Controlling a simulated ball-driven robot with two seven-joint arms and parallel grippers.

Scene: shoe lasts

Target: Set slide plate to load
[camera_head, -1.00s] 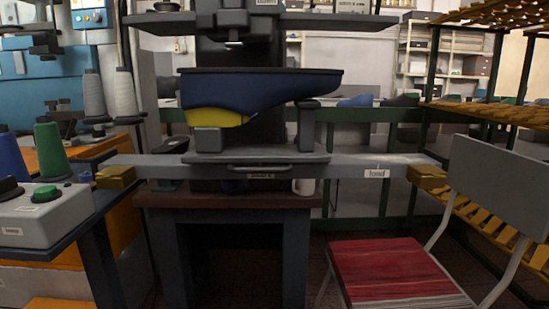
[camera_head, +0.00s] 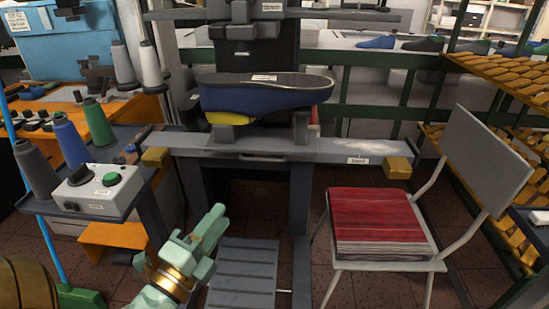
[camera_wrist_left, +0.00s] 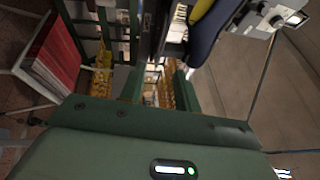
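The grey slide plate (camera_head: 272,145) sits near the middle of a long grey rail (camera_head: 350,150), with a low handle (camera_head: 262,158) on its front edge. It carries a dark blue shoe last (camera_head: 265,97), sole up, with a yellow part underneath. A small "load" label (camera_head: 358,160) is on the right part of the rail. Brass-coloured blocks stand at the rail's left end (camera_head: 155,157) and right end (camera_head: 397,168). My left gripper (camera_head: 212,232) is low in front of the rail, apart from the handle. Its fingers look apart and empty in the left wrist view (camera_wrist_left: 160,88). My right gripper is out of view.
A control box (camera_head: 98,190) with a green button and thread cones (camera_head: 97,122) stand on the left side table. A chair with red sheets (camera_head: 375,222) stands at the front right. A grey ribbed pedal plate (camera_head: 243,275) lies below the rail.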

